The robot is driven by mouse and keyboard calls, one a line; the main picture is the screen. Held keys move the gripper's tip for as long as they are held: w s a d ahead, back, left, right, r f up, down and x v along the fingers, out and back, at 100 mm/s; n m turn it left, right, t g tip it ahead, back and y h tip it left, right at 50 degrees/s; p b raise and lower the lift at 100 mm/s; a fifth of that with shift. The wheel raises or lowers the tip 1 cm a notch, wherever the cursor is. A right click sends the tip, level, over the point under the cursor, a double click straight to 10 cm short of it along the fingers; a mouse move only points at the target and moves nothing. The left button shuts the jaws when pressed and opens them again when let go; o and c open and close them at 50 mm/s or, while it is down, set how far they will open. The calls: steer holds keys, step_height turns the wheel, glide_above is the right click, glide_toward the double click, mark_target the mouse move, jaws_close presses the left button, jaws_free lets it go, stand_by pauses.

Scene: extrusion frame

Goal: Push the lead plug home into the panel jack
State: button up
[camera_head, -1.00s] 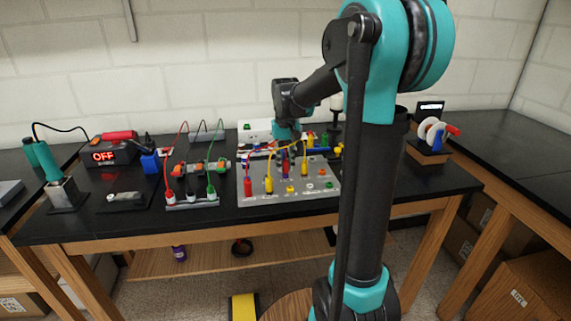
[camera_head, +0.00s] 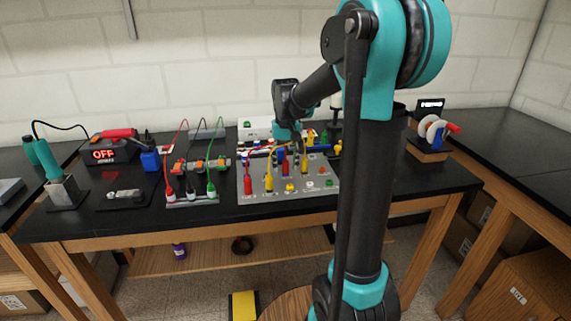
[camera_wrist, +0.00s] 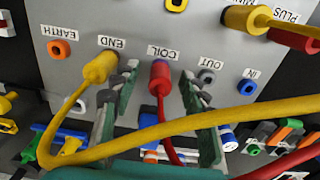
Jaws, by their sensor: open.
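The grey panel (camera_head: 262,197) lies on the black bench, and its labelled jacks fill the wrist view (camera_wrist: 70,20). A red lead plug (camera_wrist: 159,78) stands at the COIL jack, its red lead running down the picture. Whether it is fully seated cannot be told. A yellow plug (camera_wrist: 98,67) is at END, left of it. My gripper (camera_wrist: 160,82) is open, its fingers on either side of the red plug with gaps showing. The left finger is close to the yellow plug. In the head view my gripper (camera_head: 298,147) is low over the panel's rear part.
A yellow lead (camera_wrist: 190,125) crosses in front of my fingers. Another yellow plug (camera_wrist: 248,18) is near PLUS. The orange EARTH jack (camera_wrist: 59,49), grey OUT jack (camera_wrist: 206,77) and blue IN jack (camera_wrist: 246,87) are empty. A soldering station (camera_head: 103,155) stands left on the bench.

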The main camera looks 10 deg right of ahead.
step_height(320, 180, up, 12)
stand_by(0.6)
